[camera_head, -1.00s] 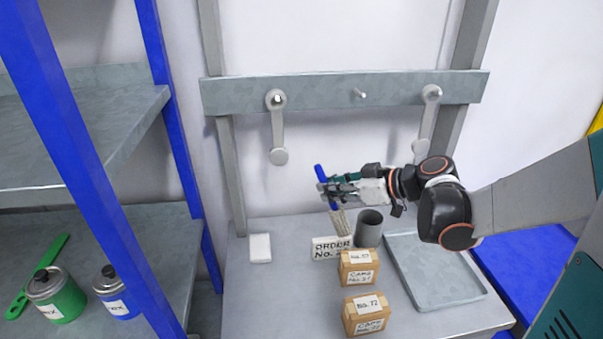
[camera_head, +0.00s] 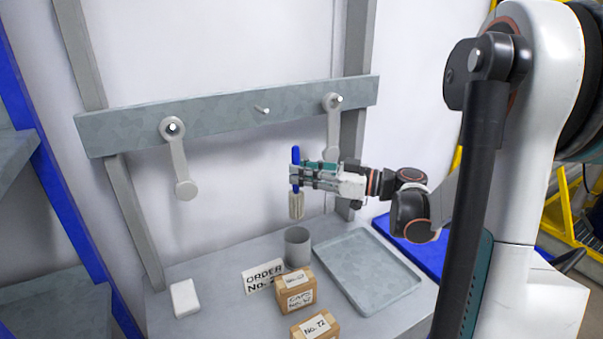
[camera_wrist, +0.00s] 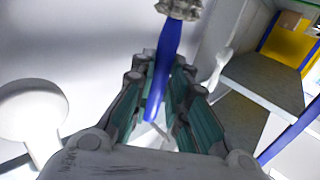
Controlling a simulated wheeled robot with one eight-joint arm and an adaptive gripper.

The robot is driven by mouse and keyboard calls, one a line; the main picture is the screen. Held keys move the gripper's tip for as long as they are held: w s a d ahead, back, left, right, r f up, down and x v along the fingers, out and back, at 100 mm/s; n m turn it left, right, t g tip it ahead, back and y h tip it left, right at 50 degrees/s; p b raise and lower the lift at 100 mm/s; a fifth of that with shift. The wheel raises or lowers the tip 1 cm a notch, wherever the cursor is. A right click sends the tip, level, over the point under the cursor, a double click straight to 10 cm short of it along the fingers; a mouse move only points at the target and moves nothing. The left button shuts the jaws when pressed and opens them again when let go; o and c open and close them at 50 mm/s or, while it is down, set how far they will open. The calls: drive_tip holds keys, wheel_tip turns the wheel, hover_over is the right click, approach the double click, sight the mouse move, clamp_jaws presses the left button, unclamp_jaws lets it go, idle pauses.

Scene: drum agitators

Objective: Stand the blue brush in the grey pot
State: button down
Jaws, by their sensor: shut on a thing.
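The blue brush (camera_head: 296,206) has a blue handle and pale bristles. It hangs nearly upright, bristles down, in my gripper (camera_head: 297,178), which is shut on its handle. In the wrist view the blue handle (camera_wrist: 166,62) runs between the fingers (camera_wrist: 160,92), with the pale bristles at the top edge. The grey pot (camera_head: 298,248) stands upright on the bench, its open mouth facing up. The brush is above the pot, with a visible gap between bristles and rim in the head view. The pot is not clearly seen in the wrist view.
A shallow grey tray (camera_head: 366,270) lies right of the pot. An order sign (camera_head: 263,275) and two cardboard boxes (camera_head: 296,291) stand in front of it. A white block (camera_head: 185,298) lies at left. Cranks (camera_head: 178,160) hang on the rail behind.

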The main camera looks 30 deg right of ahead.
drive_tip(key=shift+f+b, duration=4.6)
drive_tip(key=shift+f, duration=1.5)
drive_tip(key=c, duration=1.5)
unclamp_jaws()
drive_tip(key=v, duration=1.2)
